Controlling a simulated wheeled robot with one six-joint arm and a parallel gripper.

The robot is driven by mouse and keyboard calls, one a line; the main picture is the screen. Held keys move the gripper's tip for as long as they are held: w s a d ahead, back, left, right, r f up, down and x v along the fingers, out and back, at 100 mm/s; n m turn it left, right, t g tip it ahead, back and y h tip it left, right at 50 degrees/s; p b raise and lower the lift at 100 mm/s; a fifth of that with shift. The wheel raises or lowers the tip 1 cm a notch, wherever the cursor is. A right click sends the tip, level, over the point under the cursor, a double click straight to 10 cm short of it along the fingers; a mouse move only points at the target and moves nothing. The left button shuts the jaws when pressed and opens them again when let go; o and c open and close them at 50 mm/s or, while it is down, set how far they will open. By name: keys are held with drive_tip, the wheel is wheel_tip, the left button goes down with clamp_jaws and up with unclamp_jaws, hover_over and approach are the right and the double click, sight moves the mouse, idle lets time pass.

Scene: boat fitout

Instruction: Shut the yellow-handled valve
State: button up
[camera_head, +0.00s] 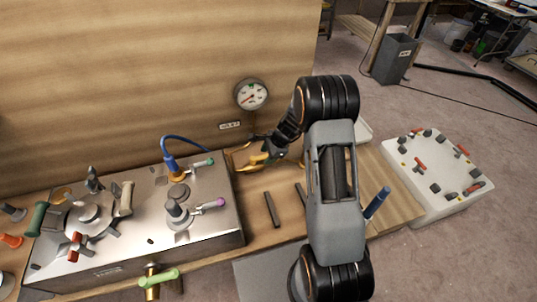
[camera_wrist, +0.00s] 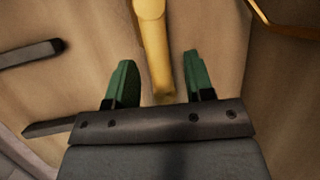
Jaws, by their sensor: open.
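The yellow valve handle (camera_head: 256,161) is by the foot of the wooden back panel, right of the metal box. In the wrist view the yellow handle (camera_wrist: 153,45) is a long bar running from the top edge down between my fingers. My gripper (camera_head: 271,152) is at the handle in the head view. In the wrist view my gripper (camera_wrist: 157,78) is open, with one green fingertip on each side of the handle and a visible gap on both sides. The valve body is mostly hidden by my gripper and arm.
A pressure gauge (camera_head: 252,95) is on the back panel above. The metal box (camera_head: 130,240) at left carries several other handles, one with a purple knob (camera_head: 219,202). Dark bars (camera_head: 271,210) lie on the wooden bench. A white block (camera_head: 440,205) with small levers stands at right.

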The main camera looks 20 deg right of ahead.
drive_tip(key=shift+f, duration=0.1)
drive_tip(key=shift+c, duration=0.2)
clamp_jaws()
idle(0.4)
